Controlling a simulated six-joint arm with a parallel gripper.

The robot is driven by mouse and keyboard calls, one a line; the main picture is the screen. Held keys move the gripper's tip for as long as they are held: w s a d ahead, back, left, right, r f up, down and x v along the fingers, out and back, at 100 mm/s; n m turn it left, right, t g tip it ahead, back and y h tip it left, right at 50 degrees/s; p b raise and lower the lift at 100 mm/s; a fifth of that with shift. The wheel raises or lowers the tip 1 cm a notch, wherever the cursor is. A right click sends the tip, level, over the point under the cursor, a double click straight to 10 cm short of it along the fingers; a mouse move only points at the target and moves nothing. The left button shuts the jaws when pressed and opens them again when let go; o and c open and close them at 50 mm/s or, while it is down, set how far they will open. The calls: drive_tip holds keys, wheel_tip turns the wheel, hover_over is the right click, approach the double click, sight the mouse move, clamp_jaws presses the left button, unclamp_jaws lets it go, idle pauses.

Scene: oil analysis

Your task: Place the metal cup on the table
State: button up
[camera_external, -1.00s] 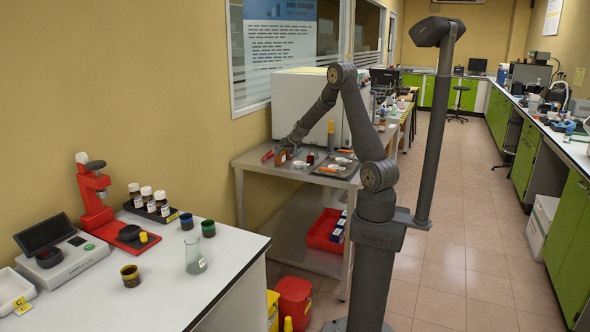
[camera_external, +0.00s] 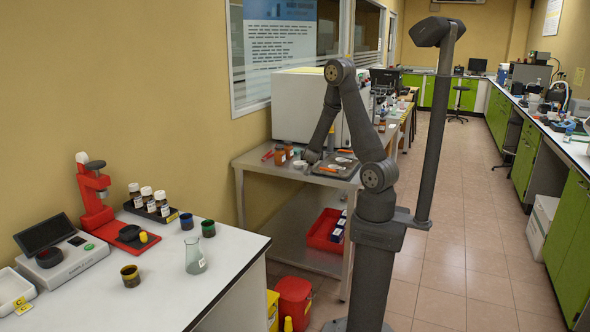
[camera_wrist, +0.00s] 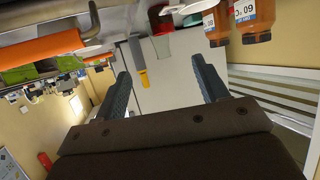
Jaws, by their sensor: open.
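My gripper (camera_external: 313,156) is over the metal table (camera_external: 262,167) by the back wall, at the left side of a tray. In the wrist view my gripper (camera_wrist: 161,70) has its two dark fingers wide apart with nothing between the tips. A small greyish cup-like thing (camera_external: 299,164) stands on the table just left of the gripper; it may be the metal cup, but it is too small to be sure. No clear metal cup shows between the fingers in the wrist view.
Orange-brown bottles (camera_external: 280,156) stand left of the gripper; labelled ones (camera_wrist: 254,20) show at the wrist view's upper right. A tray (camera_external: 334,172) with an orange-handled tool lies to the right. A white cabinet (camera_external: 300,98) stands behind. The near bench (camera_external: 150,290) holds jars and a flask.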

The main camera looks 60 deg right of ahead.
drive_tip(key=x, duration=0.8)
drive_tip(key=shift+w+d+f, duration=0.15)
drive_tip(key=shift+w+x, duration=0.15)
drive_tip(key=shift+x, duration=1.35)
drive_tip(key=shift+w+x, duration=0.15)
drive_tip(key=shift+x, duration=1.35)
drive_tip(key=shift+c, duration=0.5)
drive_tip(key=c, duration=1.1)
drive_tip(key=shift+r, duration=0.25)
